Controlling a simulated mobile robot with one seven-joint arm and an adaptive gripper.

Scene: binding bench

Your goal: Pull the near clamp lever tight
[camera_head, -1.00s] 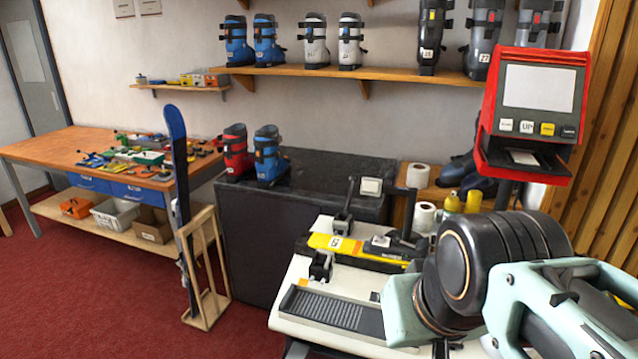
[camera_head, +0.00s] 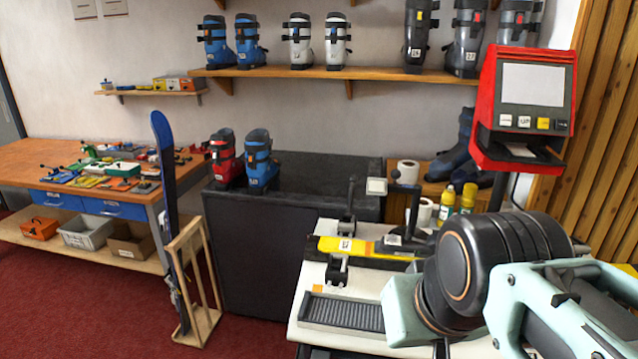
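A pale work bench (camera_head: 305,275) stands at lower centre. A yellow and black piece with a white label (camera_head: 345,244) lies across it. A small clamp (camera_head: 338,268) with dark and light parts stands at its near side; its lever is hard to make out. Another clamp with an upright dark lever (camera_head: 350,196) stands behind the yellow piece. My arm covers the bench's right part. My gripper is not in view.
A ridged dark tray (camera_head: 342,312) lies at the bench's front left. A red terminal (camera_head: 525,110) stands behind my arm. A dark cabinet (camera_head: 260,255) and a wooden rack with a blue ski (camera_head: 190,285) stand left. Red carpet (camera_head: 90,305) is clear at lower left.

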